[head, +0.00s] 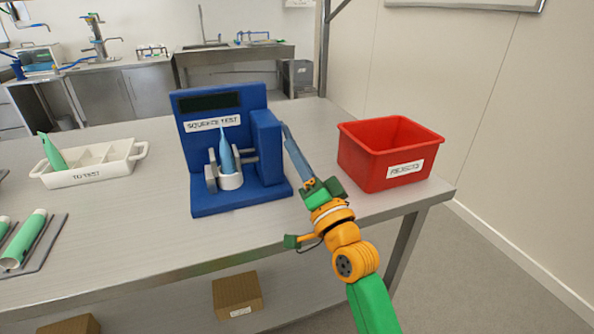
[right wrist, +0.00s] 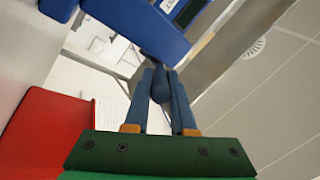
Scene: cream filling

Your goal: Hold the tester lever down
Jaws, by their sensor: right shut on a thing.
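The blue squeeze tester (head: 209,121) stands on the steel table, with a dark display at its top. A light blue tube (head: 226,155) stands upright in its white cup (head: 231,181), between grey jaws. My right gripper (head: 286,128) reaches to the right side of the tester. The right wrist view shows its two blue-grey fingers (right wrist: 163,84) shut on the dark rounded end of the tester lever (right wrist: 160,88). The fingers hide most of the lever in the head view. My left gripper is not in view.
A red rejects bin (head: 363,160) stands close to the right of my gripper. A white divided tray (head: 90,177) at the left holds a green tube (head: 53,154). More green tubes lie on a grey rack (head: 45,248) at front left. The table front centre is clear.

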